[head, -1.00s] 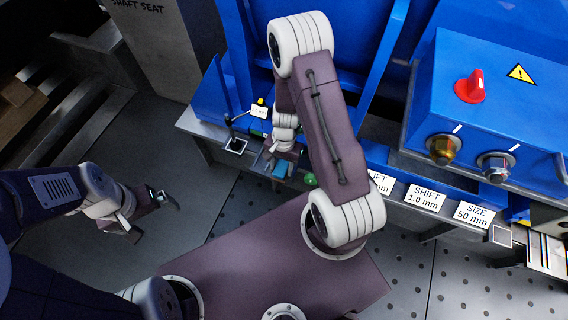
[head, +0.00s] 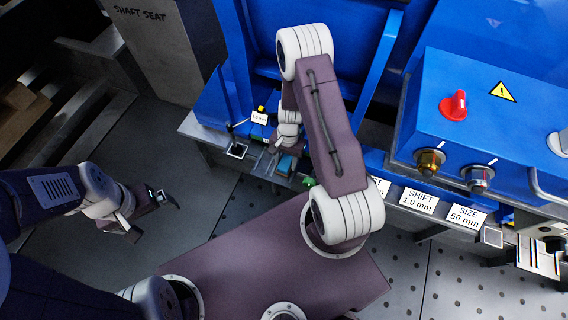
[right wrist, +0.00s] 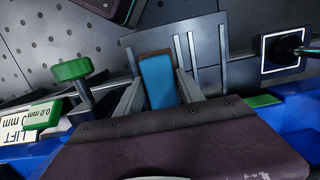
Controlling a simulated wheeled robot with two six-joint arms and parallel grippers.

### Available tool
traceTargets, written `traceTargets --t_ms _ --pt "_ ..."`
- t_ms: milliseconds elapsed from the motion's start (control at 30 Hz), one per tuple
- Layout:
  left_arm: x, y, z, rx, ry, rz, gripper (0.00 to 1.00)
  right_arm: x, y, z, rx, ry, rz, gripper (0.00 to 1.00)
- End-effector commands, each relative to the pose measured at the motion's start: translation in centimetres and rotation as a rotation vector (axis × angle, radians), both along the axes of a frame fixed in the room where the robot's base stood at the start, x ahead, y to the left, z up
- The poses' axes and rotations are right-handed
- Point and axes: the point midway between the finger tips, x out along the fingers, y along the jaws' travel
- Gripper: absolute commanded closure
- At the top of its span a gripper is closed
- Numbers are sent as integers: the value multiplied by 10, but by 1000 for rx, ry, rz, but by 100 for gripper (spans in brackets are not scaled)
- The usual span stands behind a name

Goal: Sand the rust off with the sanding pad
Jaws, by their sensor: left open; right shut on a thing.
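My right gripper (head: 282,158) is shut on the sanding pad (right wrist: 158,82), a blue block with a brown edge. In the right wrist view the pad sits between the two grey fingers (right wrist: 160,92), over a slotted grey metal piece (right wrist: 206,42). In the head view the pad (head: 287,165) shows small and partly covered by the gripper, near the ledge of the blue machine. I cannot tell whether it touches anything. My left gripper (head: 143,212) is open and empty above the floor at the left. I cannot make out any rust in these views.
A green knob (right wrist: 72,70) stands beside the right gripper, and a dark post in a white-edged square (right wrist: 282,52) is opposite. A blue console (head: 500,130) with a red knob (head: 453,105) is at right. A grey block marked SHAFT SEAT (head: 155,45) stands at the back left.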

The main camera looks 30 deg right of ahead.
Motion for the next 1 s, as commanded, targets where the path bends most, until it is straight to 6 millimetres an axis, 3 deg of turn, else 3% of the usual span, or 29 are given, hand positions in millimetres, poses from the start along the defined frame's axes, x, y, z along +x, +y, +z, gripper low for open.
traceTargets --t_ms 267,500,767,1000 --pt "0 0 4 0 0 0 0 3 -4 0 0 1 2 87" --pt "0 0 -9 0 0 0 0 -9 11 -4 2 1 2 87" --pt "0 0 -10 0 0 0 0 -15 16 -3 2 5 1 87" --pt "0 0 -26 0 0 0 0 -25 29 -5 3 6 3 87"
